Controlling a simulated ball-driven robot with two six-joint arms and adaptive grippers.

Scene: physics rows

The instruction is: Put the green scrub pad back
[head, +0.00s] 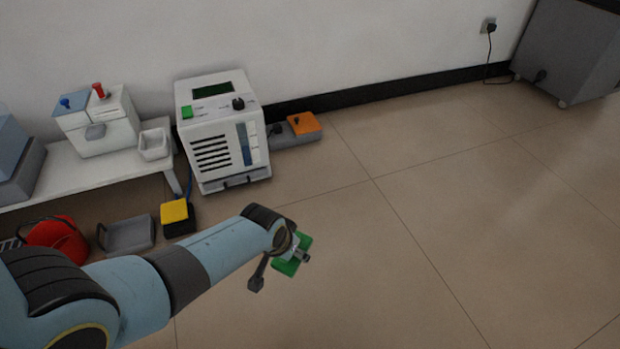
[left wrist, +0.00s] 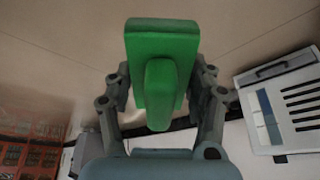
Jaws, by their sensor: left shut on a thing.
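The green scrub pad (head: 288,266) shows at the end of my left arm in the head view, partly hidden behind the gripper. My left gripper (head: 283,262) is shut on it and holds it out over the tiled floor. In the left wrist view the pad (left wrist: 187,40) is a green block with a raised green grip, and the fingers of my left gripper (left wrist: 160,92) stand on both sides of that grip. My right gripper is in neither view.
A white machine (head: 222,130) stands by the wall. Left of it are a low white bench (head: 80,180), a grey tray (head: 128,235), a yellow-topped block (head: 176,213) and a red container (head: 62,237). An orange-topped box (head: 303,124) lies right of the machine.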

